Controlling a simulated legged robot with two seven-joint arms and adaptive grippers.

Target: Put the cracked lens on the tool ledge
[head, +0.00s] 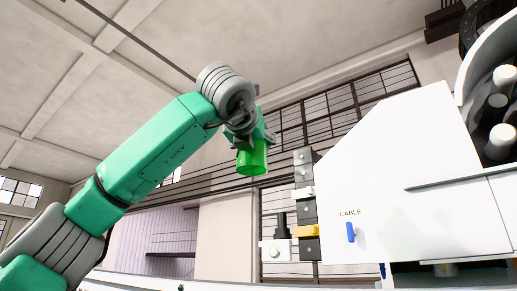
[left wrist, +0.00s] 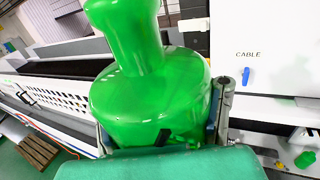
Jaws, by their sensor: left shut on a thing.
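My left gripper (head: 253,141) is raised high in the head view and shut on a translucent green lens (head: 252,160), which hangs below the fingers. In the left wrist view the green lens (left wrist: 150,100) fills the middle, a wide rounded body with a narrower neck, between the two fingers. A small dark mark shows low on its surface; I cannot tell if it is a crack. I cannot pick out the tool ledge with certainty in either view. My right gripper is not in view.
A white machine housing (head: 400,150) marked CABLE, with a blue switch (head: 351,232), stands at the right. A dark bracket column (head: 305,190) with a yellow block (head: 306,231) is at its left edge. A small green piece (left wrist: 305,159) and a wooden pallet (left wrist: 38,151) show in the wrist view.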

